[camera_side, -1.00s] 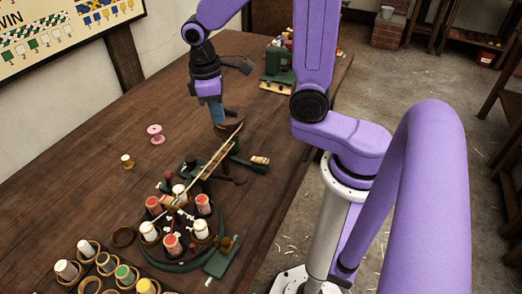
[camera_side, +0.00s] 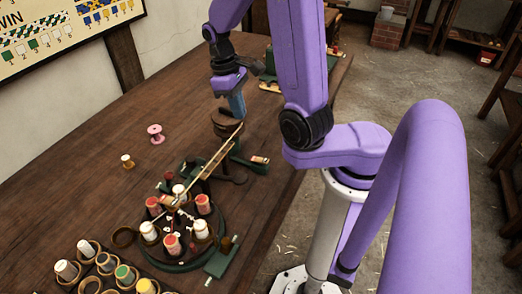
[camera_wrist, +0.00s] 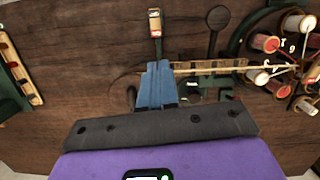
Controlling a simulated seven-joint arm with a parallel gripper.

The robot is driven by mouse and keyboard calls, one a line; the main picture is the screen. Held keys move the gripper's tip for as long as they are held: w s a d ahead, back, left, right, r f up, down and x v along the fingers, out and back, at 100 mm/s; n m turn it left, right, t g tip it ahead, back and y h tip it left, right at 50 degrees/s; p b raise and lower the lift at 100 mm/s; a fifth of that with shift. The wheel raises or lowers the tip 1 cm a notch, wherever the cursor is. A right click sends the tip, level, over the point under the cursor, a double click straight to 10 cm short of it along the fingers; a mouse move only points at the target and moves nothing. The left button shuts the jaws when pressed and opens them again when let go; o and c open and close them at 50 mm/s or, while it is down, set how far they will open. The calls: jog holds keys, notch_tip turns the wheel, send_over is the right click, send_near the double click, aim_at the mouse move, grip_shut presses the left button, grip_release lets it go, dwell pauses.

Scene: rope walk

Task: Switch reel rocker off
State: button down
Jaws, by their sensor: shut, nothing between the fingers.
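A small cream and red-brown block (camera_side: 260,160) sits on a green base to the right of the rope-making device, near the table's right edge. It looks like the rocker, though its tilt is too small to read. In the wrist view a similar block (camera_wrist: 155,22) lies just beyond my fingertips, apart from them. My gripper (camera_side: 238,110) has blue fingers pointing down, above and left of the block in the side view, close to a brown round reel (camera_side: 224,120). In the wrist view my gripper (camera_wrist: 158,65) is shut and empty.
A slanted wooden slatted arm (camera_side: 220,158) runs from near the reel to a round green stand (camera_side: 182,266) with several red and white bobbins. A pink spool (camera_side: 155,133) and a small bobbin (camera_side: 127,161) stand left. The table's far left is clear.

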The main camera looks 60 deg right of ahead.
aim_at(264, 159)
jog(key=shift+m, duration=0.6)
jog(key=x, duration=0.5)
jog(key=s+x, duration=0.1)
jog(key=x, duration=0.4)
jog(key=s+d+x, duration=0.1)
jog(key=x, duration=0.4)
jog(key=shift+s+d+r, duration=0.15)
jog(key=shift+s+r, duration=0.05)
jog(key=shift+s, duration=0.05)
